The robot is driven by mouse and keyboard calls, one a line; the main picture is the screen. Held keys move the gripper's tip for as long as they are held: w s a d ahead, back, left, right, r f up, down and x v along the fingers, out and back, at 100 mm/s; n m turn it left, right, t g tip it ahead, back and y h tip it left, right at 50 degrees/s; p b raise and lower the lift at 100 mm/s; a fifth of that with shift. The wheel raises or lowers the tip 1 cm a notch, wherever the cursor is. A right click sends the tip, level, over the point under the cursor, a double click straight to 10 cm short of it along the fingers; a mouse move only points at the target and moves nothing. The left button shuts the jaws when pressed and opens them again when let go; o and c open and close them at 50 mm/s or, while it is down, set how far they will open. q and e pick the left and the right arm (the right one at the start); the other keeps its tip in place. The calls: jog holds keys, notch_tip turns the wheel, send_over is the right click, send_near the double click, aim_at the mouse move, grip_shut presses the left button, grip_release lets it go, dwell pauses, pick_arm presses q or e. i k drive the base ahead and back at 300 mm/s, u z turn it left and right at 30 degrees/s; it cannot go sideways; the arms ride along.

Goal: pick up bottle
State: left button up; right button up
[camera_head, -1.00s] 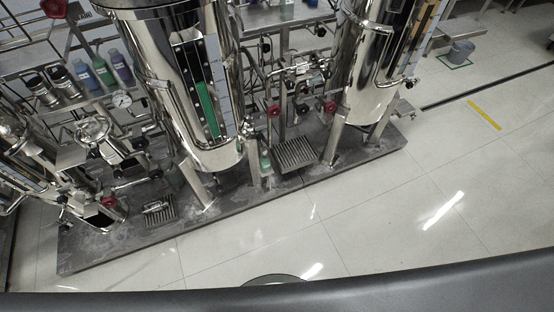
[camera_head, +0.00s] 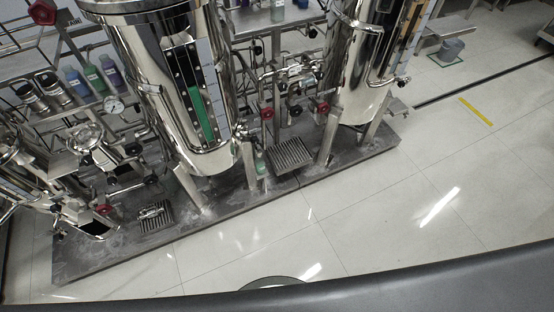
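Several bottles are in view. A blue bottle (camera_head: 77,83), a green bottle (camera_head: 95,79) and a purple bottle (camera_head: 112,73) stand side by side on a metal shelf at the upper left. A small greenish bottle (camera_head: 260,164) is low beside a leg of the large left tank, partly hidden. Another bottle (camera_head: 277,11) is on a shelf at the top middle. I cannot tell which one the task means. Neither of my grippers is in view.
Two large steel tanks (camera_head: 170,70) (camera_head: 362,80) stand on a grey skid base (camera_head: 100,262) with pipes and red-handled valves. Metal canisters (camera_head: 50,86) sit left of the blue bottle. The tiled floor (camera_head: 400,220) in front is clear.

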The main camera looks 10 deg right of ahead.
aim_at(260, 164)
jog(key=z, duration=2.45)
jog(key=i, duration=1.55)
jog(key=u, duration=2.45)
